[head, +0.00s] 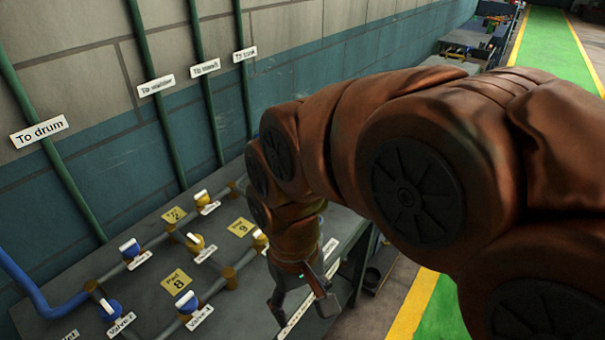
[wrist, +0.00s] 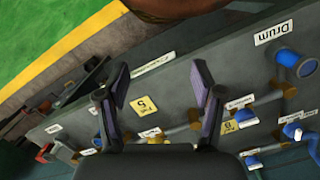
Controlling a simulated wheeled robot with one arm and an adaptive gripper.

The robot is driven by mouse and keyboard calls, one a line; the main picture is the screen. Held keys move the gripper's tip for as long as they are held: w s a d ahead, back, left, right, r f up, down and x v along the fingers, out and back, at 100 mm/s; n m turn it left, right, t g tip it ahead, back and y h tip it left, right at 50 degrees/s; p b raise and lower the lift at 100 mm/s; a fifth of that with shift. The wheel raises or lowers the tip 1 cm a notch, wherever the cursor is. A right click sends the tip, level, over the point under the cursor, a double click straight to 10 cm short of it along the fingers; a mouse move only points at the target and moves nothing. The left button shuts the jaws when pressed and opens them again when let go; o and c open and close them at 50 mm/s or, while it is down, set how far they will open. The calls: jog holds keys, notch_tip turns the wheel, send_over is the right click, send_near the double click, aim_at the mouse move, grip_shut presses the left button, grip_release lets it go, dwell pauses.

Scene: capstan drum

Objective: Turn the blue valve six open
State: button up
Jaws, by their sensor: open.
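Several valves with white-topped handles sit on a grey panel bench with pipes. Blue ones show in the head view: an upper blue valve (head: 130,248), a lower-left blue valve (head: 110,308) and a lower-middle blue valve (head: 187,302). The wrist view also shows a blue valve (wrist: 291,131). I cannot read which label says valve six. My gripper (head: 303,305) points down over the right part of the bench, right of these valves. In the wrist view my gripper (wrist: 160,85) has its fingers spread with nothing between them. My arm hides part of the bench.
Yellow valves (head: 195,241) and yellow pad tags (head: 176,281) are among the pipes on the bench (head: 55,322). A blue drum fitting (wrist: 296,63) stands near the Drum label (wrist: 273,32). Green pipes run up the wall behind. A green walkway (head: 555,50) is clear at right.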

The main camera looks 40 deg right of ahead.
jog(key=w+d+r+m+p, duration=0.15)
jog(key=w+d+m, duration=0.5)
jog(key=w, duration=0.65)
jog(key=w+d+r+m, duration=0.2)
jog(key=w+d+m, duration=0.2)
jog(key=w+d, duration=0.7)
jog(key=w+d+f+m, duration=0.1)
jog(key=w+d, duration=0.1)
jog(key=w+d+f+m, duration=0.1)
jog(key=w+d+m, duration=0.1)
jog(key=w+d, duration=0.1)
jog(key=w+d+f+m+t+p, duration=0.1)
jog(key=w+d, duration=0.1)
jog(key=w, duration=0.1)
jog(key=shift+d+m, duration=0.2)
jog(key=shift+m, duration=0.05)
jog(key=shift+w+d+f, duration=0.15)
jog(key=shift+d+f, duration=0.15)
jog(key=shift+s+f+p, duration=0.15)
jog(key=shift+f+p, duration=0.5)
jog(key=shift+f, duration=1.2)
jog(key=shift+s+f+p, duration=0.1)
jog(key=shift+f+p, duration=0.55)
jog(key=shift+f, duration=1.2)
jog(key=c, duration=1.1)
